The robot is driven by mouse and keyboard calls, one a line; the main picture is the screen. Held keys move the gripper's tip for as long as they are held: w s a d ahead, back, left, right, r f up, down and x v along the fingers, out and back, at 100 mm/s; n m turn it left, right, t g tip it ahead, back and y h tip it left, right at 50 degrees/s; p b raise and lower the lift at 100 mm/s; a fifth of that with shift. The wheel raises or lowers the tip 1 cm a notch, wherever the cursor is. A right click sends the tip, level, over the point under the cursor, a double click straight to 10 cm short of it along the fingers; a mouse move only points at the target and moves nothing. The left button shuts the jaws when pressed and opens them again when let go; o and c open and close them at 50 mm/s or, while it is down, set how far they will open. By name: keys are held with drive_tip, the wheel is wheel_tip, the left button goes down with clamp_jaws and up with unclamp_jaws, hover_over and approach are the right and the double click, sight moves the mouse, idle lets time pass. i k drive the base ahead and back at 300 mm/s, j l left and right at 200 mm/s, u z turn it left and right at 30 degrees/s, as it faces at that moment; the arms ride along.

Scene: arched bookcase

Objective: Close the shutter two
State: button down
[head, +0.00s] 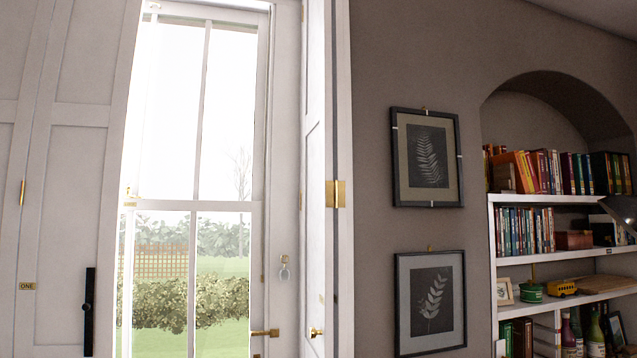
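A tall white panelled shutter (314,170) stands on the right side of the window, seen nearly edge-on and folded back against the opening, so the glass beside it is uncovered. It has a brass hinge (335,194) on its right edge and a small brass knob (316,332) low down. I can read no number on it. The left shutter (75,150) shows its broad face, with a small brass plate reading ONE (27,286) and a black upright handle (89,312). My gripper is not in view.
The tall window (195,204) has a brass handle (265,333) low on its right. Two framed leaf prints (427,157) (430,302) hang on the brown wall. An arched bookcase (560,198) with books and bottles fills the right. A dark object (620,208) juts in at the right edge.

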sight(320, 191)
drive_tip(key=i+l, duration=0.25)
drive_tip(key=i, duration=0.2)
drive_tip(key=i+l, duration=0.3)
drive_tip(key=i, duration=0.15)
